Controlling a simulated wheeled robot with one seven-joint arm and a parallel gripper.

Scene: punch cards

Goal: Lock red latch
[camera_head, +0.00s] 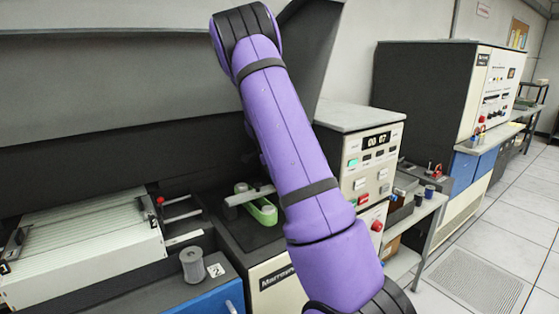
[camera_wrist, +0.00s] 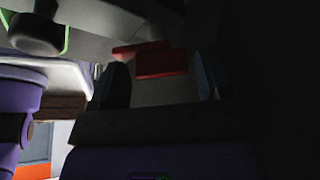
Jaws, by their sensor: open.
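In the wrist view, a red block (camera_wrist: 162,63), which may be the red latch, shows beyond and between my two dark fingertips. A thinner red piece (camera_wrist: 138,49) lies at its upper left. My gripper (camera_wrist: 160,82) is open with a gap between its fingers. I see no contact with the red parts, but the picture is dark and the distance is hard to judge. In the head view, my purple arm covers the middle and my gripper is hidden. A red knob (camera_head: 377,225) shows on the cream machine beside my arm; I cannot tell if it is the same red part.
A cream control unit (camera_head: 375,165) with a display stands behind my arm. A green part (camera_head: 262,210) sits on a black surface left of it. A card tray (camera_head: 85,240) and a grey spool (camera_head: 192,266) are at the left. Tiled floor (camera_head: 500,235) is clear at right.

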